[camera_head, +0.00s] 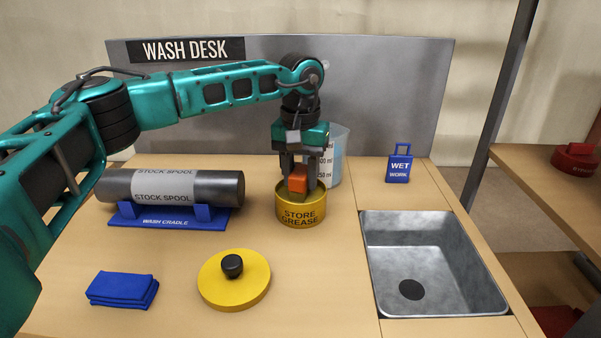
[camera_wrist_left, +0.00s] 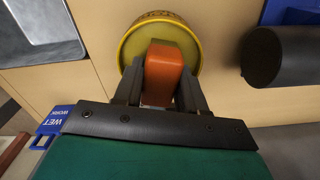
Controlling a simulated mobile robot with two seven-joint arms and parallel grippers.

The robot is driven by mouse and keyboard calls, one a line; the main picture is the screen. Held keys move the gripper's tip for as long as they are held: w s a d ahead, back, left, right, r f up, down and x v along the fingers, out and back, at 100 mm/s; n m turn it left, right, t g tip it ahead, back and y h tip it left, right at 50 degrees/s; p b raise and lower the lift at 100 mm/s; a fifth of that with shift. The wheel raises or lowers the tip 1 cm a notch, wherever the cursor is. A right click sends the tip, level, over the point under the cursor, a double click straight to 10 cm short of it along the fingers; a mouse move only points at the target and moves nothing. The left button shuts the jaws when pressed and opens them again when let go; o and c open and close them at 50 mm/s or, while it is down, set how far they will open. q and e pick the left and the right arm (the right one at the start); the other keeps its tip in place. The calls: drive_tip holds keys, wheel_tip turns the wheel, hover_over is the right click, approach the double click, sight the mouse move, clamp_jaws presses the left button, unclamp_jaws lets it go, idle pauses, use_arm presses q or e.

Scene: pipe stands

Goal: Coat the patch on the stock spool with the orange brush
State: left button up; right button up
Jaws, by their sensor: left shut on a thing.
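My left gripper (camera_head: 299,178) is shut on the orange brush (camera_head: 298,181), holding it upright over the yellow store grease tin (camera_head: 300,213). The brush's lower end is at or inside the open tin; I cannot tell how deep. In the left wrist view the orange brush (camera_wrist_left: 165,70) sits between the fingers, in front of the tin (camera_wrist_left: 190,35). The grey stock spool (camera_head: 222,188), with a pale labelled band (camera_head: 163,184), lies level on the blue wash cradle (camera_head: 165,221), left of the tin. No separate patch can be made out. My right gripper is not in view.
A yellow lid (camera_head: 232,290) with a black knob and a folded blue cloth (camera_head: 122,289) lie in front. A clear measuring jug (camera_head: 338,155) stands behind the tin. A blue wet work tag (camera_head: 399,166) and a metal sink (camera_head: 430,265) are on the right.

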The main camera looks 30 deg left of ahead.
sight(299, 170)
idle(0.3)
use_arm(q)
drive_tip(key=shift+r+p, duration=3)
drive_tip(key=shift+r, duration=0.45)
drive_tip(key=shift+a, duration=0.1)
